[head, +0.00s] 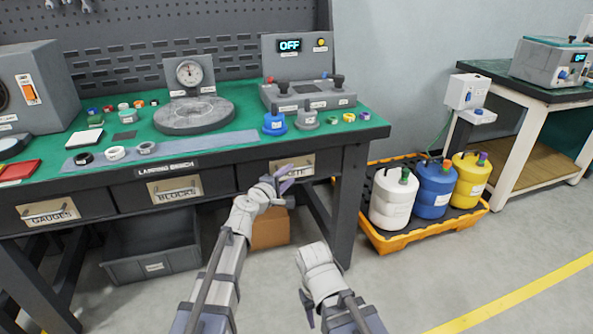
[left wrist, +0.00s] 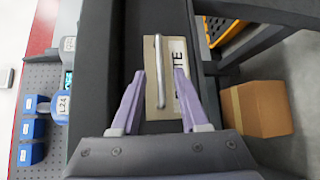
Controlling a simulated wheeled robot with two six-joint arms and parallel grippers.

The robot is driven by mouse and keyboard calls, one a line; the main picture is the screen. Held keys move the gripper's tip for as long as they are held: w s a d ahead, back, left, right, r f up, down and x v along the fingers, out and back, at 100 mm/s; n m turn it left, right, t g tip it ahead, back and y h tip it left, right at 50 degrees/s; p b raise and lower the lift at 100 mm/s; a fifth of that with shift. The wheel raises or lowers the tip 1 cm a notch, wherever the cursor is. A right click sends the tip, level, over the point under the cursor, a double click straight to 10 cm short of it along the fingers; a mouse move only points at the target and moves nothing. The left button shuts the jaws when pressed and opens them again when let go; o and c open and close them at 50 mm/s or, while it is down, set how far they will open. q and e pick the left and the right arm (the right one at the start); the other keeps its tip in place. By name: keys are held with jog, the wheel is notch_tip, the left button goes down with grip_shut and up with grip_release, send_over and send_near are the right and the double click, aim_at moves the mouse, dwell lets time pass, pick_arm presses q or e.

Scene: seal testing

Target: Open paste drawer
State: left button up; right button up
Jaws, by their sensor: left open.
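The paste drawer (head: 262,172) is the right-hand drawer under the bench top and looks closed. Its tan label plate shows only "STE" in the head view, partly covered by my left gripper (head: 291,178). In the left wrist view, the drawer's label plate (left wrist: 171,50) carries a silver bar handle (left wrist: 158,80). My left gripper (left wrist: 160,74) is open, with one purple finger on each side of the handle; I cannot tell whether they touch it. My right gripper (head: 308,306) is low at the front, apart from the bench, and its fingers are mostly hidden.
The blocks drawer (head: 133,195) and gauges drawer (head: 70,209) are to the left. A grey bin (head: 150,266) and cardboard box (head: 270,232) stand below the bench. A yellow spill tray (head: 393,243) with jugs is to the right. The floor in front is clear.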

aim_at(296, 169)
pick_arm(q)
jog(key=x, duration=0.5)
jog(key=shift+w+d+f+b, duration=0.1)
jog(key=shift+w+d+b, duration=0.1)
jog(key=shift+w+b, duration=0.15)
grip_shut()
dwell(1.1)
